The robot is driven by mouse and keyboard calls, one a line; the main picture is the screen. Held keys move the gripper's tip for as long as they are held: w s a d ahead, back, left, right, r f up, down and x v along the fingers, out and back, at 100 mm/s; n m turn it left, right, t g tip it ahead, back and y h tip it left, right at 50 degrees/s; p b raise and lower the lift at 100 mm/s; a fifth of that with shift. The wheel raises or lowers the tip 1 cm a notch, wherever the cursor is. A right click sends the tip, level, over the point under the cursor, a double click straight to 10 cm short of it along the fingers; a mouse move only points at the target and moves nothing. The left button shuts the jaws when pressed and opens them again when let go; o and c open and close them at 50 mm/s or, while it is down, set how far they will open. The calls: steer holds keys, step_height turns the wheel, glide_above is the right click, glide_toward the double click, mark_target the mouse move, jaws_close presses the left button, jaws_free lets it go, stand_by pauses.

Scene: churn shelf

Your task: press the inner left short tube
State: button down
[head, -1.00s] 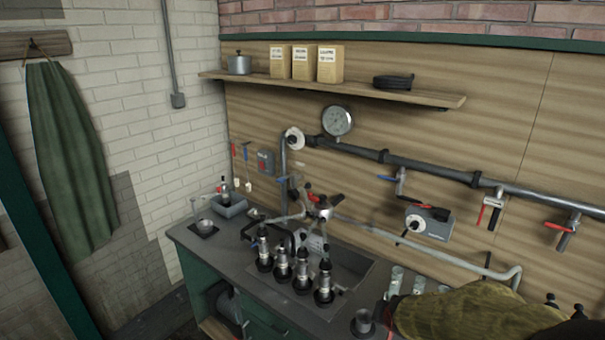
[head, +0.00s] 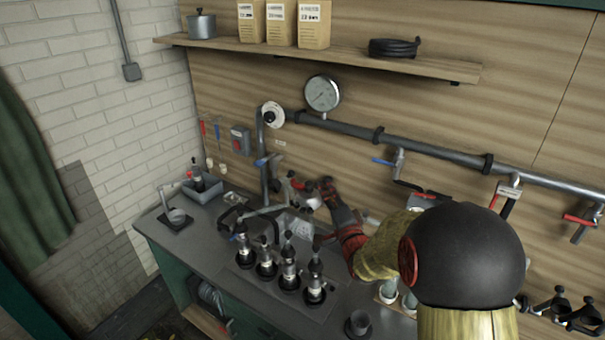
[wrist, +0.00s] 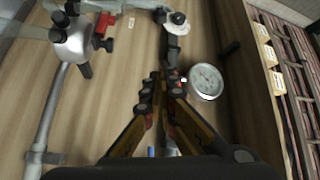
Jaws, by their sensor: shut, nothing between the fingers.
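Several short tubes with black tops and metal middles stand upright in a row on the counter, in the head view. The inner left short tube (head: 265,262) appears to be the second from the left. No short tube can be made out in the wrist view.
A pressure gauge (head: 322,93) and a grey pipe (head: 345,130) run along the wall behind my gripper. The gauge also shows in the wrist view (wrist: 206,80). A shelf (head: 320,60) is above. A metal cup (head: 358,323) stands at the counter's front right.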

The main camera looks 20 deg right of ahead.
steer(key=shift+w+f, duration=0.1)
stand_by(0.3)
steer(key=w+a, duration=0.2)
steer(key=w, duration=0.7)
steer(key=shift+a, duration=0.3)
stand_by(0.3)
